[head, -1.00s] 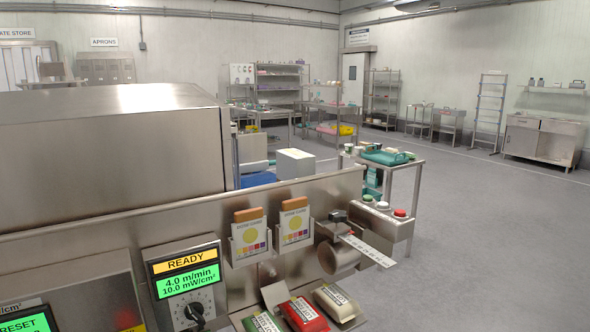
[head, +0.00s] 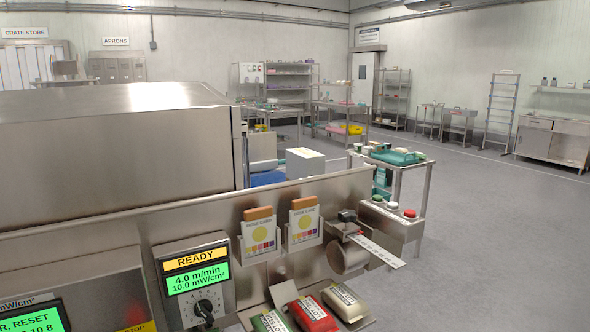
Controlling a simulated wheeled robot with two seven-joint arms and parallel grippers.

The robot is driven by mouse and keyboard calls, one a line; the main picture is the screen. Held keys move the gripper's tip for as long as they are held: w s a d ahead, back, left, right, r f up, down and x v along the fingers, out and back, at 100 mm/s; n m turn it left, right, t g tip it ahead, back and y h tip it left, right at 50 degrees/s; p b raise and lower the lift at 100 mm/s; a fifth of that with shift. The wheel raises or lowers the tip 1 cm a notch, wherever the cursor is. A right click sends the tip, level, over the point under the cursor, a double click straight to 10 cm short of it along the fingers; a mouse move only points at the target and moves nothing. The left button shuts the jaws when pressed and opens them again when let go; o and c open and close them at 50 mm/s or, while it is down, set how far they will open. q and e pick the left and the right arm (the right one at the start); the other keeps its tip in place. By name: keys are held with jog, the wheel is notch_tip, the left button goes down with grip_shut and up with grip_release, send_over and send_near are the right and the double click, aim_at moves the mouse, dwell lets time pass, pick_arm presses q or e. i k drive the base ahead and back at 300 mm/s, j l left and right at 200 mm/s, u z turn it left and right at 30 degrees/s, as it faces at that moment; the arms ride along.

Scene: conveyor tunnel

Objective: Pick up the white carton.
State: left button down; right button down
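A plain white carton (head: 305,164) shows in the head view just right of centre, behind the top edge of the steel machine panel. Its top and one side are visible; its lower part is hidden by the panel. It stands close to a blue surface (head: 267,178), by the exit end of the steel tunnel housing (head: 115,140). Neither of my grippers is in view.
The steel panel (head: 345,192) with dosimeter card holders (head: 260,235) and a display (head: 195,273) stands between me and the carton. Red, green and white packs (head: 315,313) lie in front. A loaded trolley (head: 396,157) stands to the right. Open floor (head: 490,230) lies further right.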

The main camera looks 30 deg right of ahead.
aim_at(301, 162)
jog(key=l+z, duration=0.15)
jog(key=z, duration=0.3)
jog(key=i+l+z, duration=0.1)
jog(key=z, duration=0.35)
jog(key=i+l+z, duration=0.1)
jog(key=z, duration=0.35)
jog(key=i+z, duration=0.2)
jog(key=z, duration=0.25)
jog(key=i+l+z, duration=0.1)
jog(key=z, duration=0.3)
jog(key=i+z, duration=0.2)
jog(key=z, duration=0.25)
jog(key=i+l+z, duration=0.15)
jog(key=i, duration=0.35)
jog(key=i+u, duration=0.4)
jog(key=u, duration=0.15)
jog(key=i+u, duration=0.25)
jog(key=u, duration=0.15)
jog(key=i+u, duration=0.25)
jog(key=u, duration=0.15)
jog(key=i+u, duration=0.2)
jog(key=u, duration=0.15)
jog(key=k+l+u, duration=0.2)
jog(key=i+j, duration=0.1)
